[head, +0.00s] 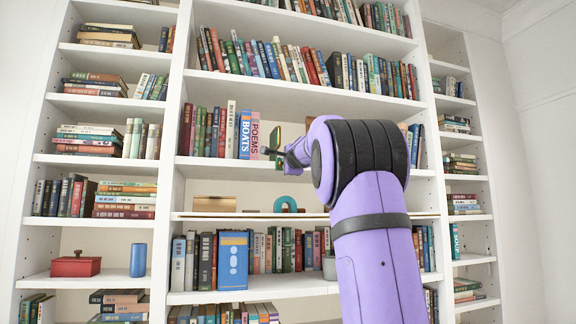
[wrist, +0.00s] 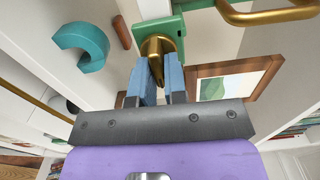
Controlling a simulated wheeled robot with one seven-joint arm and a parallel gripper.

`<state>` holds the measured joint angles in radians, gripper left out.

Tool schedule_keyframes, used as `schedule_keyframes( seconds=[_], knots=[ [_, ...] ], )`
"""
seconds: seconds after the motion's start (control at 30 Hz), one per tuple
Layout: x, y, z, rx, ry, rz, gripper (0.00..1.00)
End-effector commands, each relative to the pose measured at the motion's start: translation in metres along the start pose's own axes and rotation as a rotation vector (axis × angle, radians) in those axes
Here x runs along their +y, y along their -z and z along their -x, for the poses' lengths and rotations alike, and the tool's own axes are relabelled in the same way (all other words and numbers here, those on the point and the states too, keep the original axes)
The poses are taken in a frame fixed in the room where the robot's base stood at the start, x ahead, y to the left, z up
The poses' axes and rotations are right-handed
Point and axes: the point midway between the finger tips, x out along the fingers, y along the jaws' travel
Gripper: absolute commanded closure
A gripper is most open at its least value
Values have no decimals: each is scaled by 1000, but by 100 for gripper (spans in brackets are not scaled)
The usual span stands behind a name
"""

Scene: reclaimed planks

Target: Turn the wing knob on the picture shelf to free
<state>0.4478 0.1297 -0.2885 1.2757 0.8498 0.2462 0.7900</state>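The brass wing knob (wrist: 156,47) sits on a green block (wrist: 170,28) at the top middle of the wrist view. Its narrow wing points down toward my gripper. The two blue fingers of my gripper (wrist: 158,78) flank the wing closely, with only a thin gap between them, and look shut on it. In the head view my gripper (head: 272,152) reaches in front of a green part (head: 275,140) in the middle bay of the bookcase. The knob itself is too small or hidden to make out there.
A brass handle (wrist: 268,14) lies close to the right of the knob. A framed picture (wrist: 238,80) stands beyond the fingers. A teal arch (wrist: 92,46) and a brown rod (wrist: 121,30) are at left. Books, including BOATS (head: 244,135), stand left of my gripper.

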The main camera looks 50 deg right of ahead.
Motion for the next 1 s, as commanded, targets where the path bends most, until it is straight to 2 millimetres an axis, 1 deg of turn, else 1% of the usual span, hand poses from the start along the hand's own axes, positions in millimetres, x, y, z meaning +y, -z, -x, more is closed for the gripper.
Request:
schedule_keyframes(
  seconds=[0.03, 0.07, 0.1, 0.37, 0.47, 0.57, 0.67, 0.9, 1.0],
  knots=[
    [1, 0, 0, 0, -2, 0, 76],
    [1, 0, 0, 0, -2, 0, 69],
    [1, 0, 0, 0, -1, 0, 64],
    [0, 0, 0, 0, 0, 1, 64],
    [-1, 0, 4, 0, 1, 1, 64],
    [-1, 0, 14, 0, 1, 1, 64],
    [-1, 0, 29, -1, 1, 0, 64],
    [-1, 0, 71, 0, 2, 1, 64],
    [0, 0, 85, -1, 1, 0, 64]
  ],
)
